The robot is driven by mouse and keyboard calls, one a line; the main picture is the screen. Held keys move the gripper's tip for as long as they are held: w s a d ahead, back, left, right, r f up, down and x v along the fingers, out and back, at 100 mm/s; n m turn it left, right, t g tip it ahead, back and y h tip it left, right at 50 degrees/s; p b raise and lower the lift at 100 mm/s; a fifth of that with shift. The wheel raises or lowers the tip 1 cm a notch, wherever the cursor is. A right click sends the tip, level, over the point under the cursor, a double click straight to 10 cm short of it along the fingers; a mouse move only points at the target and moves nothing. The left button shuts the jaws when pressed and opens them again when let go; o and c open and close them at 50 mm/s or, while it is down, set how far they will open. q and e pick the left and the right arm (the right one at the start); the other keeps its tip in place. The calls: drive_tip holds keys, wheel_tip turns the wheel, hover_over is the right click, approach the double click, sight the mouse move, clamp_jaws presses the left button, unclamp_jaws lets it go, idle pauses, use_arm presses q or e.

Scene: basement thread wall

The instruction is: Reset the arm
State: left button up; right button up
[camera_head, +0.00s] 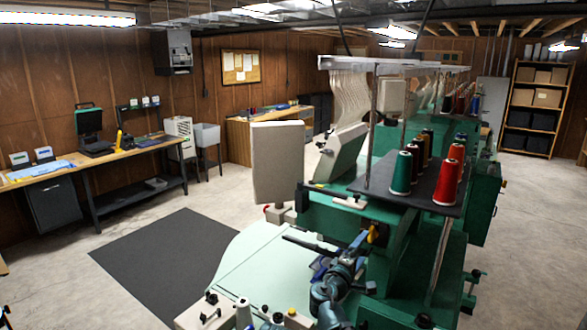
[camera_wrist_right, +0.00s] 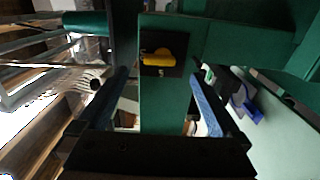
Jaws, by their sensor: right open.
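My right arm (camera_head: 328,292) reaches up from the bottom of the head view to the green embroidery machine (camera_head: 335,211). My right gripper (camera_head: 358,246) is in front of the machine's green body, near a yellow switch (camera_head: 374,235). In the right wrist view the gripper (camera_wrist_right: 162,88) is open, its two blue-padded fingers wide apart with nothing held between them. The yellow switch (camera_wrist_right: 158,57) on its black plate shows beyond the gap between the fingers. I cannot tell whether the fingers touch the machine. My left gripper cannot be made out.
Thread cones (camera_head: 401,173) stand on the machine's dark shelf (camera_head: 378,182), above and right of my gripper. The pale green machine table (camera_head: 262,262) lies to its left. A dark mat (camera_head: 165,258) and open concrete floor lie farther left, before a workbench (camera_head: 105,160).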

sight(369, 237)
drive_tip(key=v, duration=0.7)
drive_tip(key=x, duration=1.4)
drive_tip(key=shift+w, duration=0.15)
drive_tip(key=shift+w+d, duration=0.2)
drive_tip(key=n, duration=0.3)
drive_tip(key=shift+s+a+r, duration=0.1)
drive_tip(key=n, duration=0.5)
drive_tip(key=shift+a, duration=0.15)
drive_tip(key=shift+a+n, duration=0.15)
drive_tip(key=shift+n, duration=3.75)
